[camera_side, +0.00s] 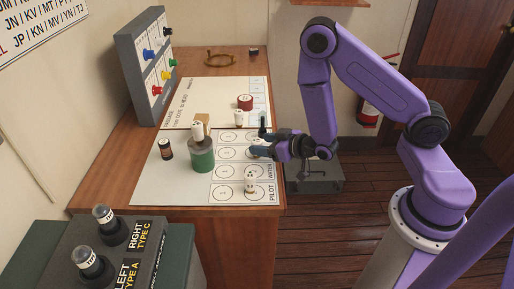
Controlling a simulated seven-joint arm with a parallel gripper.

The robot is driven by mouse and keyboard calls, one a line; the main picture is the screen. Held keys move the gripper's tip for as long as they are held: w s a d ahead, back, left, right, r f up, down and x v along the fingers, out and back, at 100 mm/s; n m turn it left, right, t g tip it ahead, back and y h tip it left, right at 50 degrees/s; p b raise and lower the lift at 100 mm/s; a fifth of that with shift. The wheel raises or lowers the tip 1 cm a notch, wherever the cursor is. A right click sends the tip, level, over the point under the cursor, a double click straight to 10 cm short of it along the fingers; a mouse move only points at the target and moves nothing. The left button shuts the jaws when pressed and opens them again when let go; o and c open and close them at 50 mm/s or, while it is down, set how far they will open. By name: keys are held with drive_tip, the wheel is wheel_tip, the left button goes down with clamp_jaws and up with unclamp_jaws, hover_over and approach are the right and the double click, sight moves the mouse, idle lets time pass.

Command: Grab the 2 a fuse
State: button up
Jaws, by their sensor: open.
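No fuse rating is legible at this size, so I cannot tell which piece is the 2 A fuse. A small dark cylinder with pale and orange bands (165,149) stands upright at the left of the white sheet and looks fuse-like. My gripper (261,137) is open, reaching in from the right over the sheet's right side. It is well to the right of the banded cylinder and apart from it. I see nothing held between its fingers.
White dotted pieces (250,183) and a red disc (245,102) stand on the sheets. A grey panel (147,70) with coloured knobs stands behind left.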

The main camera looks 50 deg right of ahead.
drive_tip(key=x, duration=0.5)
drive_tip(key=c, duration=1)
